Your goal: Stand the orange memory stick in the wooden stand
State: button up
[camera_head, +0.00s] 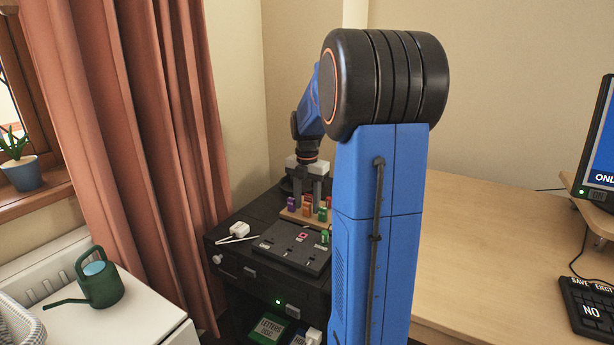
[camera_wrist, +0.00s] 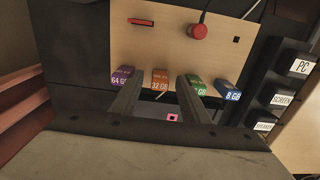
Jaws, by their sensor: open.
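An orange memory stick marked 32 GB (camera_wrist: 160,78) stands in a row with a purple stick (camera_wrist: 122,77), a green stick (camera_wrist: 197,86) and a blue stick (camera_wrist: 228,90). The orange stick also shows in the head view (camera_head: 307,210). The light wooden stand (camera_wrist: 165,50) lies under and behind the row, and its edge shows in the head view (camera_head: 291,215). My gripper (camera_head: 308,197) is open above the row. In the wrist view its fingers (camera_wrist: 161,84) appear on either side of the orange stick, with no clear contact. How deep the stick sits is hidden.
A red knob (camera_wrist: 197,31) is on the wood. A dark panel (camera_head: 287,250) with a pink square lies in front, with a green piece (camera_head: 325,237) at its right. A white plug (camera_head: 239,229) lies at left. Labelled dark blocks (camera_wrist: 283,98) stand at right in the wrist view.

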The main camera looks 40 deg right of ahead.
aim_at(307, 203)
notch_tip(307, 203, up, 16)
dwell(0.5)
jog(key=shift+a, duration=0.15)
jog(key=s+a+f+m+t, duration=0.1)
jog(key=s+a+f+m, duration=0.1)
jog(key=s+a+m, duration=0.5)
jog(key=s+a+f+m+t, duration=0.1)
jog(key=s+a+m, duration=0.25)
jog(key=a, duration=0.75)
jog(key=s+a+f+m+t, duration=0.2)
jog(key=s+a+f+m, duration=0.8)
jog(key=s, duration=0.3)
jog(key=shift+s+f+m+t, duration=0.25)
jog(key=shift+f+m+t, duration=0.15)
jog(key=shift+f+m, duration=0.25)
